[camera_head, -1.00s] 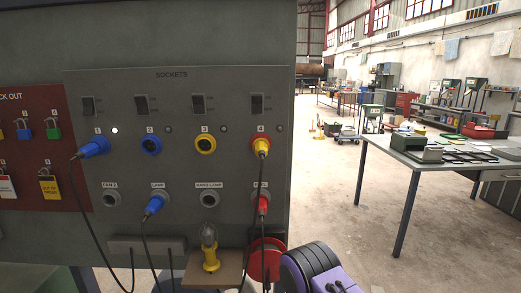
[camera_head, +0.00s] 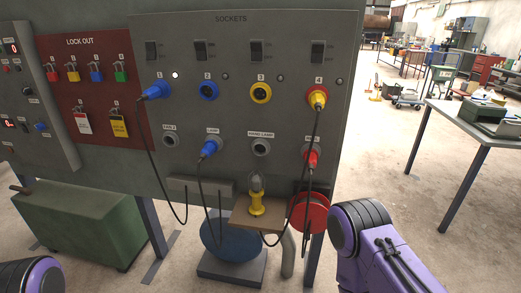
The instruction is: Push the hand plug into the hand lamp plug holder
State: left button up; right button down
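The hand lamp plug holder (camera_head: 261,147) is a grey round holder under the "HAND LAMP" label on the sockets panel. It looks empty. A yellow plug (camera_head: 317,99) sits in the red-rimmed socket 4 at the upper right, and its dark cable hangs down. The hand lamp (camera_head: 257,203), yellow with a clear bulb cover, stands upright on a small brown shelf (camera_head: 247,225) below the holder. Purple and black links of my arms show at the bottom right and bottom left corners. Neither gripper is in view.
A blue plug (camera_head: 155,92) is in socket 1, another (camera_head: 210,148) in the lamp holder, and a red plug (camera_head: 311,159) in the rightmost holder. Socket 3 (camera_head: 261,92) looks empty. A red reel (camera_head: 309,213) hangs below. A workbench (camera_head: 470,125) stands at the right.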

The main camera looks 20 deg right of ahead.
aim_at(317, 99)
jog(key=u, duration=0.6)
jog(key=i, duration=0.9)
jog(key=z, duration=2.05)
